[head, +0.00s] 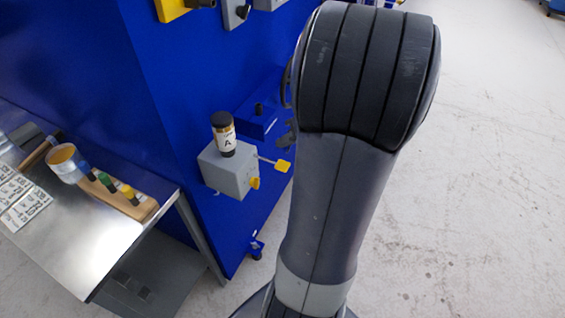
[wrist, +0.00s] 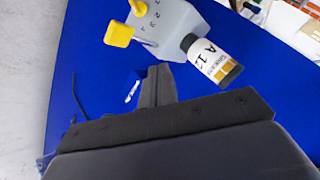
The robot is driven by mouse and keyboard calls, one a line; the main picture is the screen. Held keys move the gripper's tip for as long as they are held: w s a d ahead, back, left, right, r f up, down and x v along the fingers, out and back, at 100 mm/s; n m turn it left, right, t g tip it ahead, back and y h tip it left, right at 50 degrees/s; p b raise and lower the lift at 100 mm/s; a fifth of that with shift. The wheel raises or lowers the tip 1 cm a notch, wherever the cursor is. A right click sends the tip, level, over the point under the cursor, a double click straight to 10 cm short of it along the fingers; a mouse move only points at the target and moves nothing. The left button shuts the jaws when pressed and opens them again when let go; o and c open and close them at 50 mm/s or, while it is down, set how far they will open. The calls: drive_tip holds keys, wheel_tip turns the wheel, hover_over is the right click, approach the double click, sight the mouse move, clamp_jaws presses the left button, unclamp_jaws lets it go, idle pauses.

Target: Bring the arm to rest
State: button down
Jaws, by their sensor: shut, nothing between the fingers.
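My arm (head: 335,200) rises through the middle of the head view and hides part of the blue machine behind it. My gripper (wrist: 158,85) shows in the wrist view, its dark fingers together with nothing between them. In that view it points at the blue panel, just below a grey box (wrist: 178,28) with yellow knobs. A bottle labelled A (wrist: 212,60) stands against that box, right of the fingertips and apart from them. In the head view the bottle (head: 223,134) sits upright on top of the grey box (head: 228,172). My gripper is mostly hidden behind my arm there.
A metal bench (head: 82,262) at the left holds a wooden rack (head: 132,205) with small bottles, a cup (head: 66,163) and labelled cards (head: 18,200). The blue machine (head: 165,90) stands between bench and arm. Open concrete floor (head: 480,180) lies to the right.

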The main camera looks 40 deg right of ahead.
idle(0.3)
drive_tip(key=shift+f+b, duration=0.85)
drive_tip(key=shift+f, duration=0.6)
drive_tip(key=shift+r+p, duration=0.25)
drive_tip(key=shift+p, duration=1.2)
drive_tip(key=p, duration=0.2)
drive_tip(key=shift+p, duration=0.3)
wheel_tip(320, 180, up, 6)
drive_tip(key=shift+p, duration=1.2)
drive_tip(key=shift+f, duration=0.15)
